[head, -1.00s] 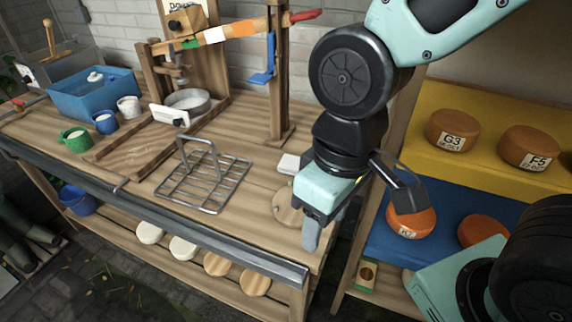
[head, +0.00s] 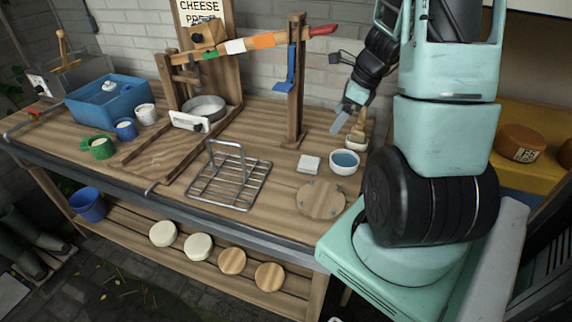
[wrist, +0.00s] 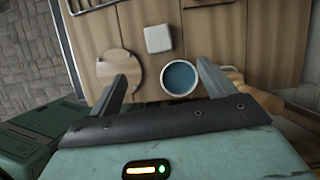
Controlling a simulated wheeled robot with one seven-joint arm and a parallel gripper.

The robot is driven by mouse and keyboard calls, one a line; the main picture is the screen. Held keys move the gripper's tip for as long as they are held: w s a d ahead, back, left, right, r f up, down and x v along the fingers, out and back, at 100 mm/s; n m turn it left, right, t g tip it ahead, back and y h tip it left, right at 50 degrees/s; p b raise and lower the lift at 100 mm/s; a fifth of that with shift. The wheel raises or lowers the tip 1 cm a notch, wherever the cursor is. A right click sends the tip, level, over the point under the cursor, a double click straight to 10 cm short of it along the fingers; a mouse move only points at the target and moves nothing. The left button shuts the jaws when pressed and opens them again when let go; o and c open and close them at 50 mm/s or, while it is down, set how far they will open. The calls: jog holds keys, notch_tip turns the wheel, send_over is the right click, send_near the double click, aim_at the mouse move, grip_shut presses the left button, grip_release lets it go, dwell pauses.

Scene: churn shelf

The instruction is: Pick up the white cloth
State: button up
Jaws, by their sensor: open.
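The white cloth (head: 309,163) is a small folded square lying flat on the wooden bench, left of a bowl of blue liquid. It also shows in the wrist view (wrist: 158,39), beyond my fingertips and near the top middle. My gripper (head: 341,119) is above the back right of the bench, behind and to the right of the cloth. In the wrist view my gripper (wrist: 160,82) has its two fingers wide apart with nothing held between them. The cloth is fully visible and not touched.
The white bowl (head: 345,162) stands close right of the cloth, and a round wooden board (head: 320,200) lies in front. A wire rack (head: 229,180) is to the left. The wooden post (head: 296,85) of the cheese press rises behind the cloth.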

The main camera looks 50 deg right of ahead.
jog(key=b, duration=0.2)
send_over(309, 161)
jog(key=s+d, duration=0.2)
notch_tip(309, 161, down, 11)
jog(key=shift+a+f, duration=0.1)
jog(key=shift+s+a+b+x, duration=0.15)
jog(key=shift+b+x, duration=0.2)
jog(key=shift+x, duration=1)
jog(key=shift+s+a+b+x, duration=0.15)
jog(key=shift+b+x, duration=0.15)
jog(key=shift+x, duration=1.05)
jog(key=shift+w, duration=0.1)
jog(key=shift+c, duration=0.3)
jog(key=c, duration=1)
